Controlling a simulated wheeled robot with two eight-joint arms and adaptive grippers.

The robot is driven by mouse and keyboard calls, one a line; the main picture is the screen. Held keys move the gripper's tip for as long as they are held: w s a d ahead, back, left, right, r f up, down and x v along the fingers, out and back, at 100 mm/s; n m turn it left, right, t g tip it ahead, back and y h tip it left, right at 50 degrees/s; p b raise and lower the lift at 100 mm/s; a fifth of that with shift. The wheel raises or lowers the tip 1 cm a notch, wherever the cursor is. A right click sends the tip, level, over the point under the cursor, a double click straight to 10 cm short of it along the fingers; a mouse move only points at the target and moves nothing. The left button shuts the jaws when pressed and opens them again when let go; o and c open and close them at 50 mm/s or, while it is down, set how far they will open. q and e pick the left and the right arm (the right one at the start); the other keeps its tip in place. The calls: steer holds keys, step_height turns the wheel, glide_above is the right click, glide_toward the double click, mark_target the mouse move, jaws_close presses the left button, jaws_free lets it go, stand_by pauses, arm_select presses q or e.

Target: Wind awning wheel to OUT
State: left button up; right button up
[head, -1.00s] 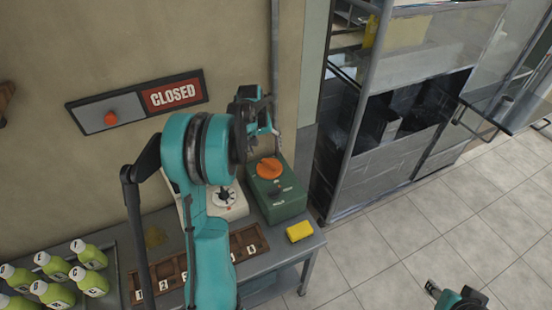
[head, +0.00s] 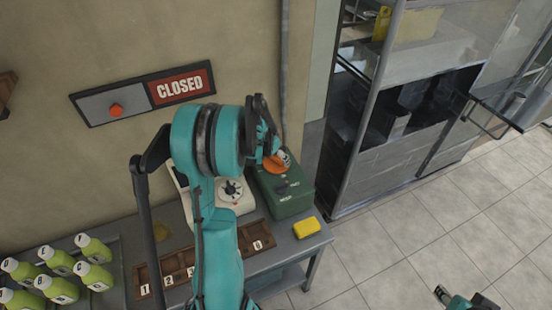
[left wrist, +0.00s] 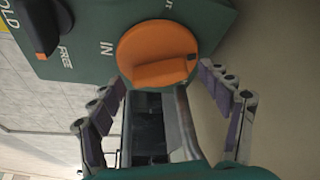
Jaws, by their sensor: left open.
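The orange wheel (head: 277,166) sits on top of the green box (head: 283,197) at the bench's right end. In the left wrist view the wheel (left wrist: 158,52) is a round disc with a raised grip bar, beside the label IN. In the head view my left gripper (head: 270,150) partly hides the wheel. My right gripper (head: 453,298) is at the bottom right, far from the bench; its jaws are unclear.
A black knob (left wrist: 38,25) labelled FREE and HOLD is on the same box. A white device (head: 233,196) stands left of it, and a yellow sponge (head: 307,228) lies in front. Green bottles (head: 60,262) stand at left. A CLOSED sign (head: 180,87) hangs on the wall.

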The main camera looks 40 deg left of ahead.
arm_select(q)
steer(key=shift+w+f, duration=0.1)
steer(key=shift+f, duration=0.1)
steer(key=c, duration=1.2)
steer(key=shift+o, duration=0.2)
steer(key=shift+n, duration=0.3)
steer(key=n+y+b, duration=0.1)
steer(key=n+y, duration=0.1)
steer(key=n, duration=0.3)
steer(key=shift+d, duration=0.15)
steer(key=n+g+y+b, duration=0.1)
steer(key=n, duration=0.2)
steer(key=shift+n, duration=0.4)
steer(key=shift+w+n+g+y, duration=0.1)
steer(key=shift+n+g+y, duration=0.45)
steer(key=shift+n, duration=0.95)
